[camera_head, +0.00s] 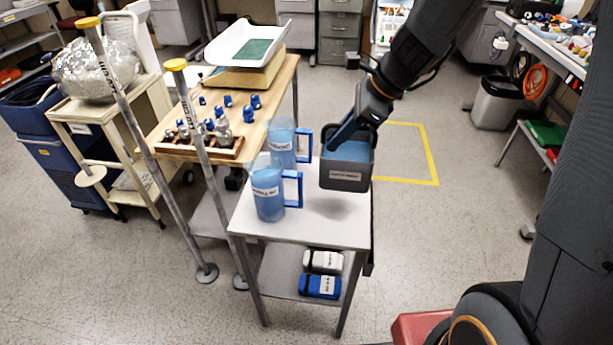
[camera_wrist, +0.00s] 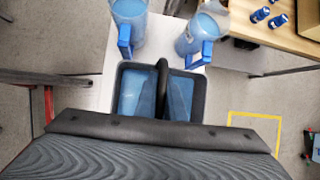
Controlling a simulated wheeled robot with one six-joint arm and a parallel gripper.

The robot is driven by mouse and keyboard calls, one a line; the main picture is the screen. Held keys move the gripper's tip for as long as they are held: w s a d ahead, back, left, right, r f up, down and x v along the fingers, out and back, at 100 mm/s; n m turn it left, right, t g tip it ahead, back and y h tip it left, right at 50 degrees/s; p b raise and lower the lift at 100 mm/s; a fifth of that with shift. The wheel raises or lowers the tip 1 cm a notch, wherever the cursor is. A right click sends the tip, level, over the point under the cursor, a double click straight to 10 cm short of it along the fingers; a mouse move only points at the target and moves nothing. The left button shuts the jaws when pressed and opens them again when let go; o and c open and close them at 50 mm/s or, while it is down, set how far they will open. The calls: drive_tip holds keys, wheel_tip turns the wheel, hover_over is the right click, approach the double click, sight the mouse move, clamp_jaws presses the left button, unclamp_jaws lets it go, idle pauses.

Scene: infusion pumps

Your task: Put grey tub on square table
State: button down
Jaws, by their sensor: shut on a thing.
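The grey tub (camera_head: 347,176) is a dark, open box with a label on its front and blue inside. My gripper (camera_head: 350,135) is shut on it from above, and the tub hangs level over the right part of the square table (camera_head: 318,228). A shadow lies on the white top below it, so the tub looks clear of the surface. In the wrist view the tub (camera_wrist: 123,108) shows a dark bar across its middle. My fingertips are mostly hidden there.
Two blue-filled jugs, a front one (camera_head: 267,190) and a rear one (camera_head: 282,145), stand on the table left of the tub. The front right of the top is free. Two poles (camera_head: 205,165) stand close by on the left. A wooden table (camera_head: 225,110) adjoins behind.

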sight(348, 148)
drive_tip(key=shift+w+f, duration=0.2)
drive_tip(key=shift+f, duration=0.05)
wheel_tip(348, 148, down, 9)
drive_tip(key=shift+f, duration=0.2)
drive_tip(key=c, duration=1.8)
unclamp_jaws()
drive_tip(key=shift+c, duration=0.2)
drive_tip(key=shift+r, duration=0.1)
